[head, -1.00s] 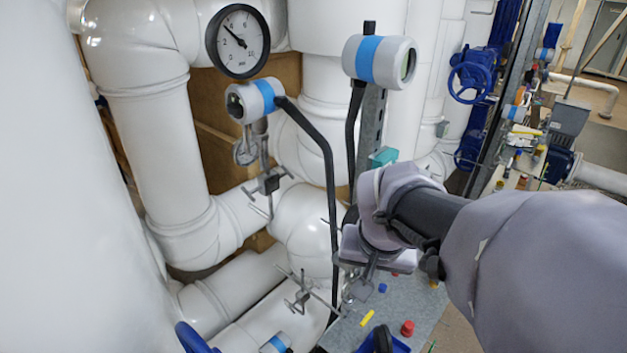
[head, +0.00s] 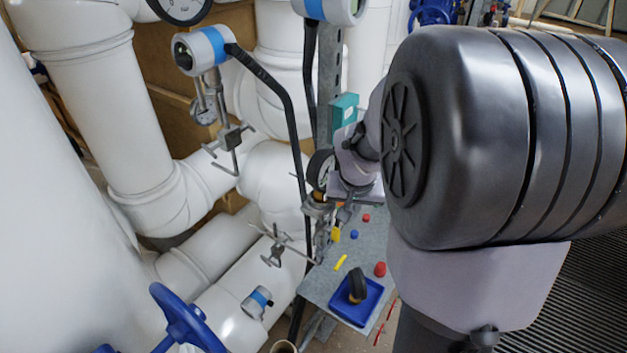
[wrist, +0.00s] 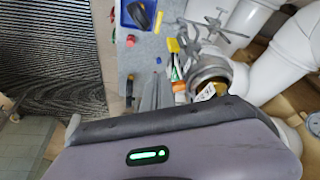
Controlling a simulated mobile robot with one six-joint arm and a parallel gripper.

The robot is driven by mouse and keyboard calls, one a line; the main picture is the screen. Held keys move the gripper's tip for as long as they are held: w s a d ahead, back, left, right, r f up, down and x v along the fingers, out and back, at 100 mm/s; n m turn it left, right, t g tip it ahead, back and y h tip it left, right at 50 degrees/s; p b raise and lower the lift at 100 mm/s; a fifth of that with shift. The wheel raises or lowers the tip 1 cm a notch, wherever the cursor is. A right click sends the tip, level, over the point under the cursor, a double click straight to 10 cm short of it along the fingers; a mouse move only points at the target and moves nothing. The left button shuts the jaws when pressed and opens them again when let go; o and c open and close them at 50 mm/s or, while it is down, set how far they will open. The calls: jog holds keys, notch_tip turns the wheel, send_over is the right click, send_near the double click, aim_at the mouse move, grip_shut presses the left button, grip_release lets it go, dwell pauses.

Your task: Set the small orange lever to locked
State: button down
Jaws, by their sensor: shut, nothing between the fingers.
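A small yellow-orange piece (head: 335,234) stands by the pipe fittings at the left edge of the grey bench; it also shows in the wrist view (wrist: 173,45). I cannot tell for sure whether it is the orange lever, nor its setting. My gripper (wrist: 153,88) is shut and empty, its narrow grey fingers over the bench, apart from the yellow-orange piece in the wrist picture. In the head view my wrist is beside a round gauge (head: 320,170), just above that piece, and my arm hides much of the right side.
The grey bench (head: 318,285) carries a blue tray (head: 348,312) with a black item, a red cap (head: 380,269), a yellow strip (head: 341,262) and small caps. White pipes and clamp handles (head: 275,250) crowd the left. A blue handwheel (head: 180,320) is at lower left.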

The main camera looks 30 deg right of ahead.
jog(key=shift+d, duration=0.1)
jog(key=shift+w+d+b, duration=0.4)
jog(key=shift+d, duration=0.15)
